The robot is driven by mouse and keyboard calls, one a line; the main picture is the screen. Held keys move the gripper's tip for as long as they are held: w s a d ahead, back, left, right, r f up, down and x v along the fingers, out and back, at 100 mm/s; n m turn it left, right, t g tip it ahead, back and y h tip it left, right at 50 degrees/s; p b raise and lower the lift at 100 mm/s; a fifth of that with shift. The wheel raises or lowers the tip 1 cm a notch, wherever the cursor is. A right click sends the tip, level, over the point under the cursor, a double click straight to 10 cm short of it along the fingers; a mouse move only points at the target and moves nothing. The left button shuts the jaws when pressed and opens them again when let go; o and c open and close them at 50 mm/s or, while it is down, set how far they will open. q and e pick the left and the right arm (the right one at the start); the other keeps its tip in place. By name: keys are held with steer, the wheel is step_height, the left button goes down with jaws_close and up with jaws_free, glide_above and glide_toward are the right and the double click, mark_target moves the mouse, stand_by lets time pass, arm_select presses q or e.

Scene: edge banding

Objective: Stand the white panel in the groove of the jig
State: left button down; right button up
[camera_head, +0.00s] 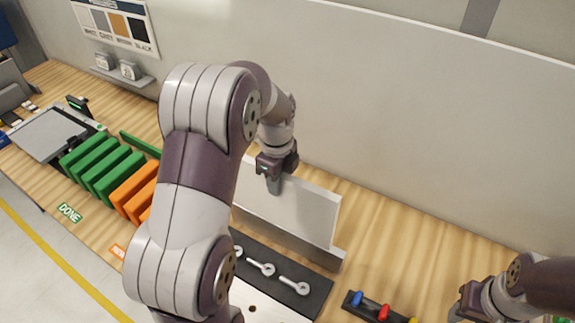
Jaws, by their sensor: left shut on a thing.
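The white panel (305,212) stands upright near the back of the bench, its left part hidden behind my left arm. My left gripper (274,184) is shut on the panel's top edge from above. The grey jig (322,255) runs along the panel's foot. The panel's lower edge meets the jig, but I cannot tell whether it is down in the groove, which is hidden. My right gripper (462,309) is at the lower right, away from the panel; its fingers are too unclear to tell their state.
A black tray (275,272) with several wrenches lies in front of the jig. A rack (350,303) with blue, red and yellow pieces is to its right. Green panels (112,172) and orange panels (135,190) stand at left. A wall (420,110) rises behind the bench.

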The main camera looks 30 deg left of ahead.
mark_target(278, 223)
arm_select(q)
step_height(278, 223, down, 13)
steer(key=b, duration=1)
steer(key=shift+s, duration=0.1)
steer(key=shift+f+b, duration=0.35)
steer(key=shift+f, duration=0.2)
steer(key=c, duration=0.9)
jaws_free()
steer(key=shift+o, duration=0.4)
steer(key=shift+s, duration=0.1)
